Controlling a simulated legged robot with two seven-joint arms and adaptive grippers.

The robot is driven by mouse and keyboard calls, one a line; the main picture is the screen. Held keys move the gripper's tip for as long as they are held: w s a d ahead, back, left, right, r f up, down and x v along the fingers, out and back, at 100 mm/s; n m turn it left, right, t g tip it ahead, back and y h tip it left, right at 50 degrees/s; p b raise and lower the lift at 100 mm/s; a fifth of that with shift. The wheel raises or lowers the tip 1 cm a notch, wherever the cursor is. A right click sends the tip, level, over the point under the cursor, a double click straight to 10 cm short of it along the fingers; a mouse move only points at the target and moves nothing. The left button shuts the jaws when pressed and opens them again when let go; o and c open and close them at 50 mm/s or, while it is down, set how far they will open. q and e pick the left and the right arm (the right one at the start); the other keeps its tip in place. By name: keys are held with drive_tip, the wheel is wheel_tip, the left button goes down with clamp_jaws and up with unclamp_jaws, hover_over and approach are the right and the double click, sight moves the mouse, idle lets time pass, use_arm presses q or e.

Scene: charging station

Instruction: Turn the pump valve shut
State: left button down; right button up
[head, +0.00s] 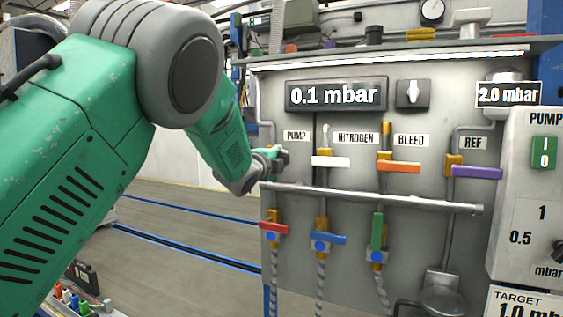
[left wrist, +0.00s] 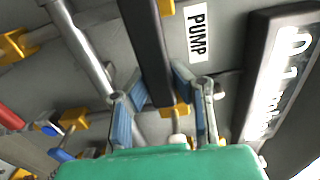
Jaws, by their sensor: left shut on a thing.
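The pump valve's black handle (left wrist: 150,45) runs between the fingers of my left gripper (left wrist: 165,100) in the left wrist view. The gripper is shut on it. The handle lies roughly sideways along the panel, with yellow valve metal (left wrist: 167,8) beside its far end. The PUMP label (left wrist: 197,32) is next to it; in the head view this label (head: 297,136) sits above my left gripper (head: 277,158). The head view shows little of the handle because the gripper and wrist cover it. My right gripper is out of view.
White (head: 330,161), orange (head: 398,167) and purple (head: 477,172) handles stand to the right. A horizontal pipe (head: 380,199) runs below, above red (head: 273,227), blue (head: 328,238) and green (head: 377,231) handles. The display (head: 336,95) reads 0.1 mbar.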

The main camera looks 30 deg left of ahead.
use_arm(q)
drive_tip(key=c, duration=1.5)
unclamp_jaws()
drive_tip(key=shift+f, duration=0.5)
drive_tip(key=shift+o, duration=0.7)
drive_tip(key=shift+s+d+r, duration=0.1)
drive_tip(key=shift+r, duration=0.15)
drive_tip(key=s, duration=1.2)
drive_tip(key=shift+d, duration=0.35)
drive_tip(key=shift+w, duration=0.1)
